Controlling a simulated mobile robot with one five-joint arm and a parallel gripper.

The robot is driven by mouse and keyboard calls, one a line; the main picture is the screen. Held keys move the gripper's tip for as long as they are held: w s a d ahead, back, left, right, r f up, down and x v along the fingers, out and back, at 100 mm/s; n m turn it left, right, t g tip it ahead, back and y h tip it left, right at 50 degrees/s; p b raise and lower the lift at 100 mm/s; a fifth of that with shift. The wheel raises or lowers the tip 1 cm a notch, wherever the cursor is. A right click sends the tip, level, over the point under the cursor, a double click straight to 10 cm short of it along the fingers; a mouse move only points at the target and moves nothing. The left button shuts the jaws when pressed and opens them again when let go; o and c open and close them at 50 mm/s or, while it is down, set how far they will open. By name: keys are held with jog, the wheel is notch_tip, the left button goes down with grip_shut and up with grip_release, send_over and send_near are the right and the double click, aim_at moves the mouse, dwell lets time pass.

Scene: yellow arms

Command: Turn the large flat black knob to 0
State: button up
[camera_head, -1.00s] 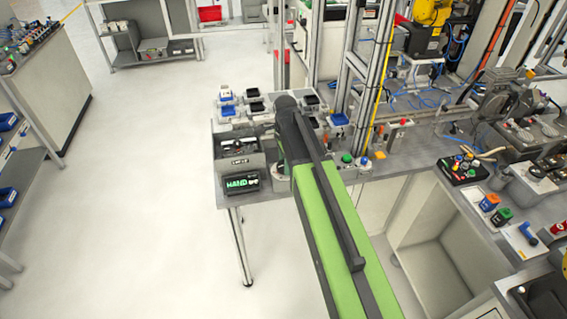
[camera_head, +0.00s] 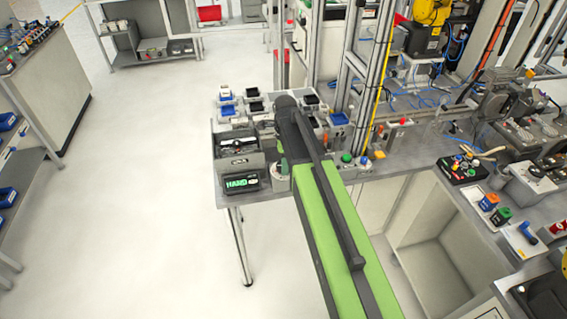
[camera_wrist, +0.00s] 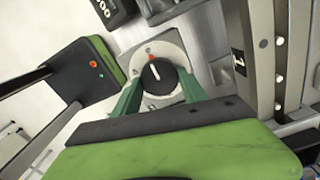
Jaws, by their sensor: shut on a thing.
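The black knob (camera_wrist: 157,76) shows in the wrist view, round and flat with a white pointer line. It sits on a light grey plate (camera_wrist: 157,50) with a small red mark near its upper side. The pointer line points up toward that mark, tilted slightly left. My gripper (camera_wrist: 159,82) is shut on the knob, one green finger on its left and one on its right. The printed markings on the plate are too small to read.
Small trays (camera_head: 228,110) lie behind. A green button (camera_head: 347,157) is to the right.

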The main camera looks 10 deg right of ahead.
jog(key=o, duration=1.4)
jog(key=shift+c, duration=0.2)
jog(key=shift+r, duration=0.15)
notch_tip(320, 180, up, 17)
jog(key=p, duration=1.7)
jog(key=s+a+f+n+b, duration=0.1)
jog(key=s+f+n+b, duration=1.3)
jog(key=n, duration=0.6)
jog(key=shift+s+f+b, duration=0.25)
jog(key=shift+f+b, duration=0.25)
jog(key=shift+f, duration=0.1)
